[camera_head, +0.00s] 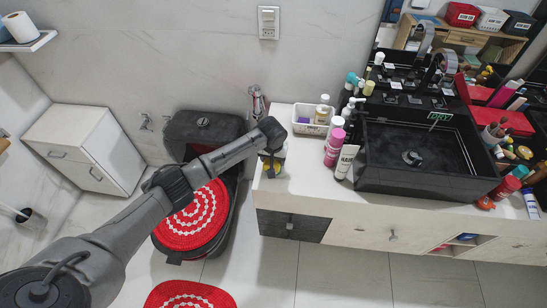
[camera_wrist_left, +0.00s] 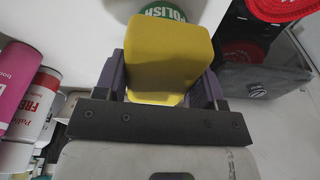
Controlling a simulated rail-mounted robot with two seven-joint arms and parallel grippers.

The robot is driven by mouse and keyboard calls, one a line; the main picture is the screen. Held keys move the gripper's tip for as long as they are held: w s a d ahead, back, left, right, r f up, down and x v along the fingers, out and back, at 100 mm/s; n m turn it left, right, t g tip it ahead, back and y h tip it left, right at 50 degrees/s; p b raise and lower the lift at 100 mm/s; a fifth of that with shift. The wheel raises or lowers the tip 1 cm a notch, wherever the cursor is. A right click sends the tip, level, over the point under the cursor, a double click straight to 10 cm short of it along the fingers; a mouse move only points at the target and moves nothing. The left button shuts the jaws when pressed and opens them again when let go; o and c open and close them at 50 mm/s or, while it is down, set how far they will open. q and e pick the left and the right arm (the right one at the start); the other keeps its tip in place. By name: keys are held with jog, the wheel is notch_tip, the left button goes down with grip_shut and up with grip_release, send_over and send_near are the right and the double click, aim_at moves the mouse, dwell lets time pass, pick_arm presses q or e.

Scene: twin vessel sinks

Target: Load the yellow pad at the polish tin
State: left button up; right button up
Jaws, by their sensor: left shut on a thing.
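My left gripper (camera_head: 272,158) is over the left end of the counter, pointing down. It is shut on the yellow pad (camera_wrist_left: 165,55), a thick block with rounded edges between the dark fingers (camera_wrist_left: 165,92) in the left wrist view. A small yellow part of the pad also shows in the head view (camera_head: 272,168). The polish tin (camera_wrist_left: 162,11), with a green lid lettered POLISH, shows just beyond the pad at the top of the wrist view. The pad hides most of the tin, and I cannot tell whether they touch. My right gripper is not in view.
Pink and white bottles (camera_head: 335,147) stand close right of the gripper, beside a white basket (camera_head: 311,119). The black sink (camera_head: 420,182) lies farther right. A black toilet with a red cover (camera_head: 192,217) stands left of the counter (camera_head: 330,197), whose front strip is clear.

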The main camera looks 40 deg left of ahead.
pick_arm(q)
jog(key=shift+f, duration=0.5)
dwell(0.8)
dwell(0.9)
jog(key=shift+p, duration=0.45)
jog(key=shift+f, duration=0.1)
dwell(0.7)
notch_tip(320, 180, up, 4)
jog(key=p, duration=0.5)
notch_tip(320, 180, up, 3)
jog(key=p, duration=0.4)
